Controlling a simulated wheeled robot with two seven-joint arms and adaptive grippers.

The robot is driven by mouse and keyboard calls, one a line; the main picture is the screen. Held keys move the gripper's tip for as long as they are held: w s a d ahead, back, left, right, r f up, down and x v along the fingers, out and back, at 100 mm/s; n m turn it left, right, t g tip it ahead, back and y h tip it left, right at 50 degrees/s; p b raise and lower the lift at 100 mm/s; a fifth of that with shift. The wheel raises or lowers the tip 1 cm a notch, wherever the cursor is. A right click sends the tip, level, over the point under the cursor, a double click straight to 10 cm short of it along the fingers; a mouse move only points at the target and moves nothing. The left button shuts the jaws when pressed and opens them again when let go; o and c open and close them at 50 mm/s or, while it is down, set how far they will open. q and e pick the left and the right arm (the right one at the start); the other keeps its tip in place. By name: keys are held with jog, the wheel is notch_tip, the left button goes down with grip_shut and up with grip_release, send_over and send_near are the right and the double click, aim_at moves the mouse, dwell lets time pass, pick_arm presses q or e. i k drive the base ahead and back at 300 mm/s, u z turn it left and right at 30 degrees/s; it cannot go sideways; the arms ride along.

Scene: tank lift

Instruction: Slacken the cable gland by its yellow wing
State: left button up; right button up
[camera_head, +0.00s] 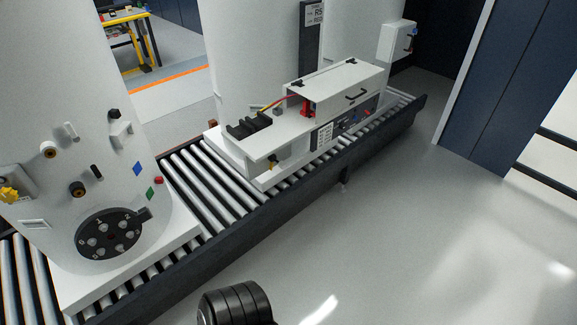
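Two yellow parts show, and I cannot tell surely which is the gland's wing. A yellow lobed part (9,194) sits on the side of the white tank at the left edge, partly cut off by the frame. A small yellow-and-dark part (272,162) sits under the front edge of the white unit (262,143) on the conveyor; its details are too small to tell. Neither gripper is in view, and nothing of mine is seen touching either yellow part.
The white tank (75,130) carries a black round flange (110,234) and several small fittings. It stands on the roller conveyor (215,185), whose dark side rail (300,197) runs diagonally. A black ribbed cylinder (236,303) is at the bottom. Floor at right is clear.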

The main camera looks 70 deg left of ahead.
aim_at(272, 157)
jog(key=u, duration=0.5)
jog(key=i, duration=1.1)
jog(key=u, duration=1.65)
jog(key=i, duration=0.5)
jog(key=u, duration=0.4)
